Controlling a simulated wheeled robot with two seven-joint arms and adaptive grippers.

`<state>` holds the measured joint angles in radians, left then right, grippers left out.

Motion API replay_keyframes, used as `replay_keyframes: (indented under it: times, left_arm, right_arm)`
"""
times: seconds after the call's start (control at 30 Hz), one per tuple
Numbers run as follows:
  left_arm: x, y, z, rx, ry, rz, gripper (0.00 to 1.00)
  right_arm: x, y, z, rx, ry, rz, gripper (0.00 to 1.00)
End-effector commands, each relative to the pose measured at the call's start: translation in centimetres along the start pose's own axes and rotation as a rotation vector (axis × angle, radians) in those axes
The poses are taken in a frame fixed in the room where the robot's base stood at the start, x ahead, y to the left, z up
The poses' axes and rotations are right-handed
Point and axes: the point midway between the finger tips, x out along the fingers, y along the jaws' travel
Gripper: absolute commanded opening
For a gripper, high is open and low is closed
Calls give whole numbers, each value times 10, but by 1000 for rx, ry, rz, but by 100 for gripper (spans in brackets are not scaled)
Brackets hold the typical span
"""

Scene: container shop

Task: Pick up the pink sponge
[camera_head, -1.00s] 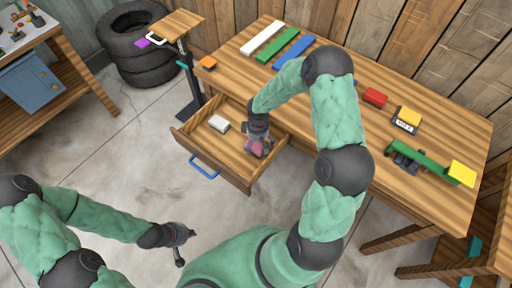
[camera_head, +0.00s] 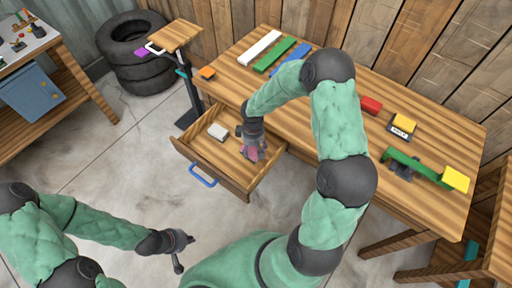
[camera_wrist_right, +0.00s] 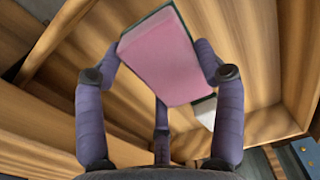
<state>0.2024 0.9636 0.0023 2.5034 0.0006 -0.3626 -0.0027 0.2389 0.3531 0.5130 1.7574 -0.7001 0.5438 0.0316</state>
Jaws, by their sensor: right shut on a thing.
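The pink sponge (camera_wrist_right: 165,60) is between the fingers of my right gripper (camera_wrist_right: 162,75); its broad pink face and a green edge show in the right wrist view. In the head view my right gripper (camera_head: 252,150) is shut on it, over the right part of the open drawer (camera_head: 240,185), and covers much of the sponge. I cannot tell how far the sponge is above the drawer bottom. My left gripper (camera_head: 178,250) is apart from everything over the floor, too small to tell open from shut.
A white block (camera_head: 218,131) lies in the drawer, left of my right gripper. The drawer has a blue handle (camera_head: 203,178) and sticks out from the wooden table (camera_head: 345,110). Coloured blocks, a red block (camera_head: 371,104) and a green bar (camera_head: 415,166) lie on the tabletop.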

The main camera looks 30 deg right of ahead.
Motion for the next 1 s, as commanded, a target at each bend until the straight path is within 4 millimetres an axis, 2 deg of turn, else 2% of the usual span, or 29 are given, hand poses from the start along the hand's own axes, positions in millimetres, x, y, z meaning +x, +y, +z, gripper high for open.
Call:
replay_keyframes:
  times: [0.03, 0.17, 0.3, 0.5, 0.7, 1.0]
  left_arm:
    - [-7, 2, 0, 0, 0, 0, 0]
    - [-16, 6, 1, 0, 0, 0, 0]
    - [-21, 8, 1, 0, 0, 0, 0]
    - [-27, 10, 1, 0, 0, 0, 0]
    - [-29, 10, 1, 0, 0, 0, 0]
    - [-29, 10, 1, 0, 0, 0, 0]
  right_arm:
    - [-16, -10, -2, -4, 4, 2, 42]
    - [-45, -34, -2, -4, 4, 2, 42]
    - [-57, -68, -2, -6, 2, 1, 42]
    - [-71, -102, -3, -3, 2, 1, 42]
    - [-77, -119, -4, -1, 2, 1, 42]
    - [-78, -122, -3, 1, 1, 0, 42]
